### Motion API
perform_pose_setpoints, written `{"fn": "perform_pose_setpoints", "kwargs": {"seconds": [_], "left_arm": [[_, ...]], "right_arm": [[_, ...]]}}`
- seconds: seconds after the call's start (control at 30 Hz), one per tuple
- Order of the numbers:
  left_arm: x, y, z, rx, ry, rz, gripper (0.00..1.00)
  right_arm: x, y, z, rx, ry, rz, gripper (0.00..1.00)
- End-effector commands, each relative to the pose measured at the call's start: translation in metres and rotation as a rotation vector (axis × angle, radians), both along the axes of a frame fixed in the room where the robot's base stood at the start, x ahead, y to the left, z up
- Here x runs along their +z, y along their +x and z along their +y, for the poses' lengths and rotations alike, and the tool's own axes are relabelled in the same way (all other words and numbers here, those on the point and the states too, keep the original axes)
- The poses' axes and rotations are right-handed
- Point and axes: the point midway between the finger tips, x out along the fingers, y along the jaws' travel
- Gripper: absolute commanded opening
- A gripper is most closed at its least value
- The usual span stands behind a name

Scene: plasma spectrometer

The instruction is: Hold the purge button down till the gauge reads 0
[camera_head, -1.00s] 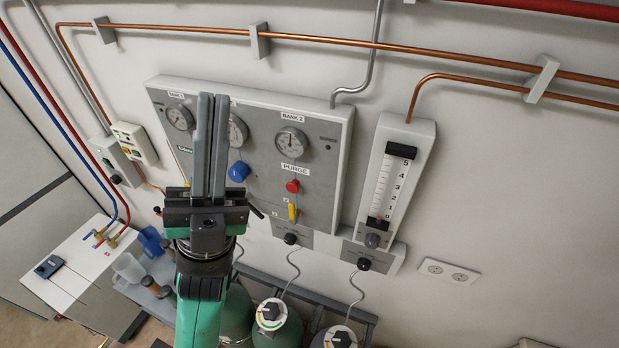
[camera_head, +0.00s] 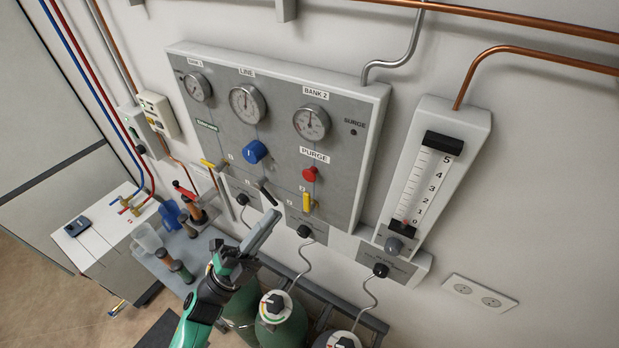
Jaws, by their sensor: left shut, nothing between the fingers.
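The red purge button (camera_head: 310,174) sits on the grey panel (camera_head: 349,172) under the PURGE label (camera_head: 314,155), uncovered. Above it is the BANK 2 gauge (camera_head: 311,123). The LINE gauge (camera_head: 247,104) and the BANK 1 gauge (camera_head: 196,87) are to its left. The needles are too small to read surely. My left gripper (camera_head: 271,219) is shut and empty. It is below and left of the button in the picture, near the panel's lower edge, apart from the button. My right gripper is not in view.
A blue knob (camera_head: 255,151) and a yellow lever (camera_head: 307,202) are close to the button. A flow meter (camera_head: 427,183) with a 0 to 5 scale hangs at right. Green cylinders (camera_head: 282,322) stand below. A side bench (camera_head: 95,231) is at left.

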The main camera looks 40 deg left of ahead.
Motion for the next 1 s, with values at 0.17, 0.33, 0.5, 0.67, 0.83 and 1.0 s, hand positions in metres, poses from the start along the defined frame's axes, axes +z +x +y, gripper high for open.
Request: {"fn": "perform_pose_setpoints", "kwargs": {"seconds": [0.17,0.33,0.5,0.67,0.83,1.0], "left_arm": [[0.001,0.0,0.0,-0.001,0.0,-0.001,0.0],[0.0,0.005,0.001,-0.002,0.0,-0.001,0.0],[-0.001,0.023,0.004,-0.002,0.0,-0.004,0.0],[-0.002,0.047,0.009,-0.002,0.001,-0.004,0.0],[-0.002,0.07,0.013,-0.003,0.002,-0.003,0.0],[0.0,0.083,0.015,-0.002,0.001,-0.003,0.0]], "right_arm": [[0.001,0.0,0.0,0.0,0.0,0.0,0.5],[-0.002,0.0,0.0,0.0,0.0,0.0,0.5],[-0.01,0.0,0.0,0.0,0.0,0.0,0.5],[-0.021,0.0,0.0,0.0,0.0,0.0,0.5],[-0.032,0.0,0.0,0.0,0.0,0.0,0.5],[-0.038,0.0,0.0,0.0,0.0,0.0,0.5]]}}
